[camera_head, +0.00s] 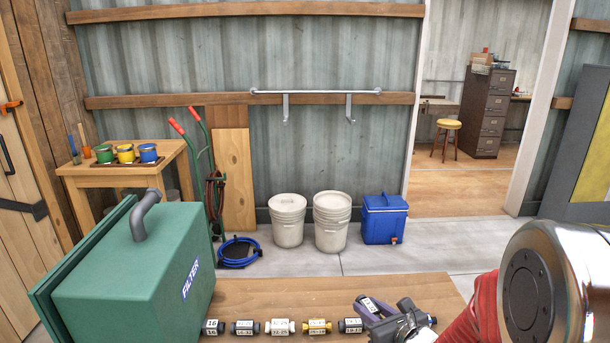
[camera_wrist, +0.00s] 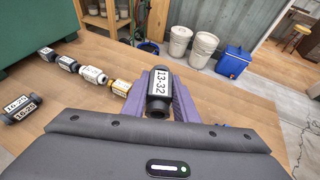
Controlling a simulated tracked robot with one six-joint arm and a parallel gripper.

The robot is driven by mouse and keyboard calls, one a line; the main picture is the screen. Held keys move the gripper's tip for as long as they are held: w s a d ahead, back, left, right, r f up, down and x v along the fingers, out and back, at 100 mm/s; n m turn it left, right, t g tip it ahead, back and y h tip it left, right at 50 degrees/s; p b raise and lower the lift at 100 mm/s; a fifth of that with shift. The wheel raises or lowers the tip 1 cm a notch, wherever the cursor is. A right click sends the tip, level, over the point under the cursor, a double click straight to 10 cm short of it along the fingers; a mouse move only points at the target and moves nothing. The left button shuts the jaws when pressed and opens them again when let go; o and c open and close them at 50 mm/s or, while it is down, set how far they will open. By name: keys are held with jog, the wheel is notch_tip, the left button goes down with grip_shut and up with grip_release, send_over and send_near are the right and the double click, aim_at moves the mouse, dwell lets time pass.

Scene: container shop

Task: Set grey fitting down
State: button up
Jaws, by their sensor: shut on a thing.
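My gripper (camera_head: 375,310) is shut on the grey fitting (camera_wrist: 158,92), a dark short cylinder with a white label reading 13-32. In the wrist view the purple fingers stand on both sides of it. In the head view a bit of the fitting (camera_head: 368,303) shows between the fingers, over the right part of the wooden table (camera_head: 262,289). I cannot tell whether it touches the tabletop. A dark fitting (camera_head: 350,325) ends a row just left of my gripper; the left finger seems to hide it in the wrist view.
The row also holds a yellow fitting (camera_head: 317,327), a white one (camera_head: 280,327) and two dark ones (camera_head: 244,328). Another dark fitting (camera_wrist: 20,108) lies apart at left in the wrist view. A green FILTER box (camera_head: 130,265) blocks the table's left side. Bare wood lies behind the row.

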jog(key=shift+w+r+m+h, duration=0.15)
jog(key=shift+r+m+h, duration=0.1)
jog(key=shift+r, duration=0.3)
jog(key=shift+w+r+m+h, duration=0.15)
jog(key=shift+r+m, duration=0.1)
jog(key=shift+r, duration=0.25)
jog(key=f, duration=0.2)
jog(key=s+f, duration=0.1)
jog(key=f, duration=0.2)
jog(key=shift+s+f, duration=0.25)
jog(key=shift+f, duration=0.15)
jog(key=shift+s, duration=0.1)
